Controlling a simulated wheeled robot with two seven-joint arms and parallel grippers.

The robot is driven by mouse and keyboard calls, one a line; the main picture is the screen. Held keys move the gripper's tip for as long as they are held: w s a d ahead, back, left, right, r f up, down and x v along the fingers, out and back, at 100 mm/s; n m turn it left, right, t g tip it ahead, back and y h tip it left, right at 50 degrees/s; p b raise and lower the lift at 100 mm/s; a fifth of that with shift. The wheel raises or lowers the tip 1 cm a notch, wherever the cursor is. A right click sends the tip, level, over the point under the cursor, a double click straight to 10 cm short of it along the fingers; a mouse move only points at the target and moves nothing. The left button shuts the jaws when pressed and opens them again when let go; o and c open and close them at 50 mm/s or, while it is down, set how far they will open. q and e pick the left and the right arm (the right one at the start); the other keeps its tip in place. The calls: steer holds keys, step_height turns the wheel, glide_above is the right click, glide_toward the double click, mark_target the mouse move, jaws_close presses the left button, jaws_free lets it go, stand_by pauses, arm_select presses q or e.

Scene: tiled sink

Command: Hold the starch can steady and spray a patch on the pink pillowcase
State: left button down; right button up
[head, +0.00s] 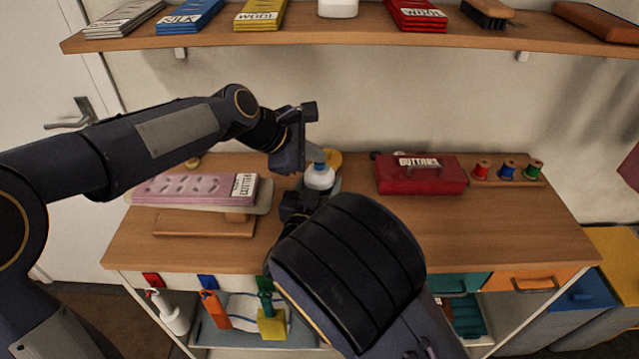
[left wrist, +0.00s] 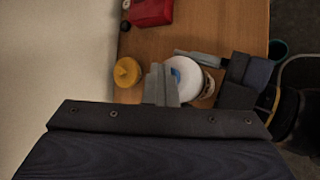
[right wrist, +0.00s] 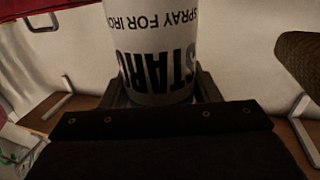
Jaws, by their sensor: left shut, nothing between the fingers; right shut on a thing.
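The starch can (head: 319,180) is white with a blue nozzle and stands near the middle of the table. In the right wrist view its label (right wrist: 160,45) reads upside down, and my right gripper (right wrist: 158,92) is shut on it, one finger on each side. My left gripper (head: 318,154) is shut and empty at the top of the can; in the left wrist view its fingers (left wrist: 161,84) overlap the can's top (left wrist: 187,78) beside the blue nozzle. Whether they touch it I cannot tell. The pink pillowcase (head: 185,188) lies on a pale board to the left.
A yellow-orange round container (left wrist: 127,72) stands beside the can. A red buttons box (head: 420,178) and thread spools (head: 507,172) are to the right. A wooden piece (head: 200,228) lies before the pillowcase. A shelf (head: 350,38) hangs above; the table's right front is clear.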

arm_select(q)
steer(key=shift+r, duration=3.35)
stand_by(0.4)
